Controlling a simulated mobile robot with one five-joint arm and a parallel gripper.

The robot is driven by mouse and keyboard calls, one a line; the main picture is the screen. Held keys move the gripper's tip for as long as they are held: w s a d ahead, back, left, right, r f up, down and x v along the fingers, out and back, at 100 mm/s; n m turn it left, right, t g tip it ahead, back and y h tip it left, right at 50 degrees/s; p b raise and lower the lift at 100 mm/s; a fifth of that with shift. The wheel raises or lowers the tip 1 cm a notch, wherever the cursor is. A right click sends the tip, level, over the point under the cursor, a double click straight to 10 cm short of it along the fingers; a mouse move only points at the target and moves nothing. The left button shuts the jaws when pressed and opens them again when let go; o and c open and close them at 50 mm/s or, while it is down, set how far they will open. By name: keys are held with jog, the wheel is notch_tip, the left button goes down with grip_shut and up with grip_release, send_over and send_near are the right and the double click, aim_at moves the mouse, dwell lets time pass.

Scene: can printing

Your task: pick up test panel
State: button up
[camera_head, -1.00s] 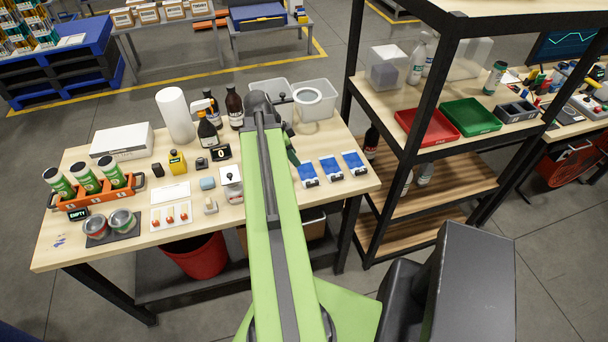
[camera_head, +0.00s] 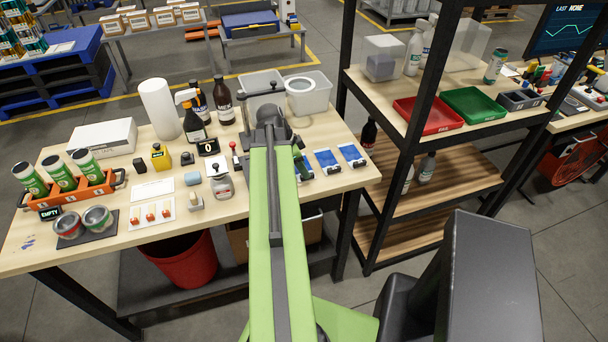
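Blue-and-white panels, which look like the test panels, lie flat in a row at the right end of the workbench. The middle panel (camera_head: 326,160) and the right panel (camera_head: 352,154) show clearly, each with a dark clip-like piece at its near edge. A third panel (camera_head: 304,170) on the left is partly covered by my green arm. My arm reaches forward over the bench, and its grey joint is beyond the panels. A dark green part shows beside the arm, above the left panel. My gripper is hidden behind the arm, so its fingers do not show.
The wooden workbench (camera_head: 100,245) holds bottles, a paper roll (camera_head: 160,108), a small jar (camera_head: 221,182) and an orange can carrier (camera_head: 72,188) left of my arm. A black-framed shelf (camera_head: 428,115) rises close on the right.

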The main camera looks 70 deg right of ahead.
aim_at(300, 177)
jog(key=b+x, duration=0.2)
jog(key=x, duration=0.2)
jog(key=shift+w+b, duration=0.1)
jog(key=shift+b, duration=0.25)
jog(key=shift+r, duration=0.1)
grip_shut()
